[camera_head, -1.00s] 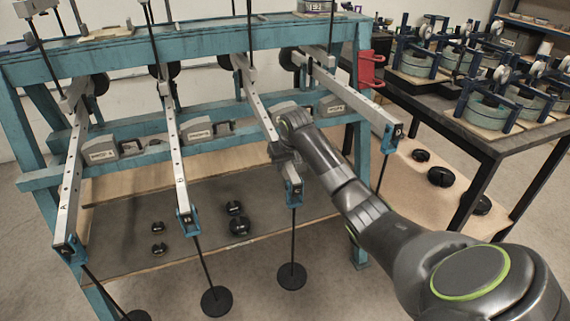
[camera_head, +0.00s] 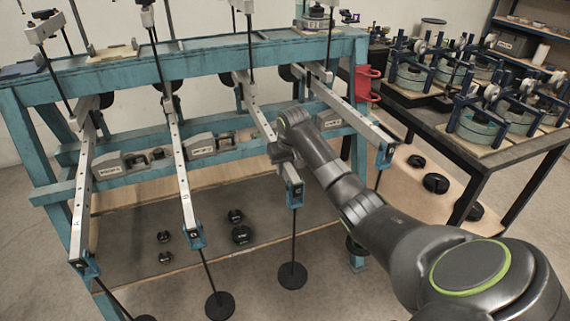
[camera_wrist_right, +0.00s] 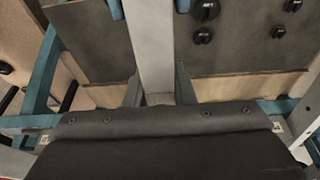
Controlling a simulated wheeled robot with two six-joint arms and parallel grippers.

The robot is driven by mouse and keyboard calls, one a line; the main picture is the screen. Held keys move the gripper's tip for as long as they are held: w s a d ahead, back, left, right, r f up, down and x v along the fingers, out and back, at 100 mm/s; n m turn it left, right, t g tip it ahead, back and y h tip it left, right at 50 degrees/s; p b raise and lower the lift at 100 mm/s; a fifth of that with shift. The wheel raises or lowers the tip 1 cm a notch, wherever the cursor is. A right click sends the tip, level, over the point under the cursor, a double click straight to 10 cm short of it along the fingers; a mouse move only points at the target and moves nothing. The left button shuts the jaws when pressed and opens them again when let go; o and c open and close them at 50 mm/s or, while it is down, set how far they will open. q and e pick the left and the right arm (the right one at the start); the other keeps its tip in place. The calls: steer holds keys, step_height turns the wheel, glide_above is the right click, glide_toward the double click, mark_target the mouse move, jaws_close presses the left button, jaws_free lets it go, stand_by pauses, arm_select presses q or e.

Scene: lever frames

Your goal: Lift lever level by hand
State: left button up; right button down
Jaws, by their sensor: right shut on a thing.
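Several silver lever bars stick out toward me from a teal frame (camera_head: 215,75). My right gripper (camera_head: 281,152) is at the outer half of the third lever (camera_head: 258,115) from the left. In the right wrist view this lever (camera_wrist_right: 154,45) runs between my two fingers (camera_wrist_right: 158,90), which are shut on it. The lever's blue end piece (camera_head: 293,190) lies just beyond my gripper, and a black disc weight (camera_head: 292,275) hangs from it on a rod. I cannot tell whether the lever is exactly level. My left gripper is not in view.
Neighbouring levers (camera_head: 182,185) and (camera_head: 345,108) flank the held one, with hanging rods. Small black weights (camera_head: 240,235) sit on the lower shelf (camera_head: 150,225). A dark table (camera_head: 480,140) with apparatus stands at right.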

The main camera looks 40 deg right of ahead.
steer(key=shift+g, duration=0.5)
steer(key=shift+w+p+v, duration=0.2)
steer(key=shift+p+v, duration=0.8)
steer(key=shift+v, duration=0.05)
steer(key=shift+w+p+v, duration=0.2)
steer(key=shift+p+v, duration=0.75)
steer(key=shift+v, duration=0.1)
steer(key=shift+d+r, duration=0.1)
steer(key=shift+d, duration=0.05)
steer(key=c, duration=1.2)
jaws_free()
steer(key=d+p+v, duration=0.1)
steer(key=p+v, duration=0.3)
steer(key=v, duration=1.3)
steer(key=shift+a+p, duration=0.3)
steer(key=shift+p, duration=0.05)
